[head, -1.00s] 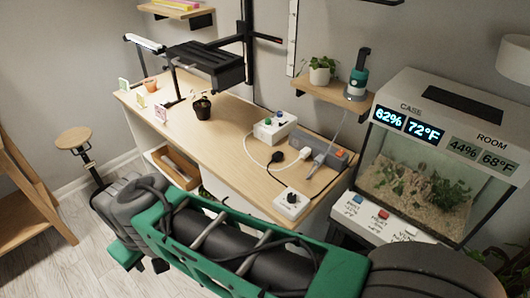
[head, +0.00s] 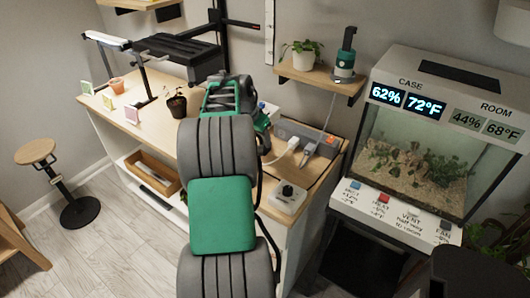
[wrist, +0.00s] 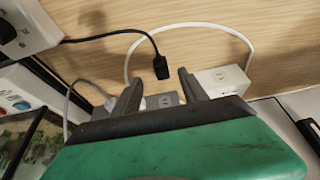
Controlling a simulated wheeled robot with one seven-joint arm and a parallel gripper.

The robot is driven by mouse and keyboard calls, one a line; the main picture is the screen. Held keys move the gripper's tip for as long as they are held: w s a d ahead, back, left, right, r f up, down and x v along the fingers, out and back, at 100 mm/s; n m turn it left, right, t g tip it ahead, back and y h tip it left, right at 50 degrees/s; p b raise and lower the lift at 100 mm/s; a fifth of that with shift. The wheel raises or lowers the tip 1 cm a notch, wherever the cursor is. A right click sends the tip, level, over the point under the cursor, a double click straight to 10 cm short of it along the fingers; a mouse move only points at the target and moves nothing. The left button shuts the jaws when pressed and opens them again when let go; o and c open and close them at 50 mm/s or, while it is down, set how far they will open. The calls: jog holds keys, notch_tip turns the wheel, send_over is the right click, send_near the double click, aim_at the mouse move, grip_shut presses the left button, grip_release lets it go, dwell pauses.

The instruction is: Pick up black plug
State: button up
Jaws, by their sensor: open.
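The black plug (wrist: 161,68) lies on the wooden tabletop in the wrist view, at the end of a black cable from the white dial box (wrist: 30,25). In the head view my arm hides the plug, while the dial box (head: 288,197) shows at the table's front right. My gripper (wrist: 160,88) is open and empty, its fingers pointing towards the plug. The plug appears in line with the gap between the fingers, beyond the tips. The grey power strip (wrist: 162,99) shows partly between the fingers, and also in the head view (head: 325,141).
A white plug (head: 290,146) and a grey plug (head: 310,148) sit at the strip. A white cable (wrist: 185,27) loops around the black plug to a white box (wrist: 222,80). The terrarium (head: 430,150) stands at the right. A potted seedling (head: 177,104) stands left of my arm.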

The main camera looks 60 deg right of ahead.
aim_at(263, 149)
jog(key=x, duration=0.6)
jog(key=shift+w+a+f, duration=0.1)
jog(key=shift+f, duration=0.2)
grip_shut()
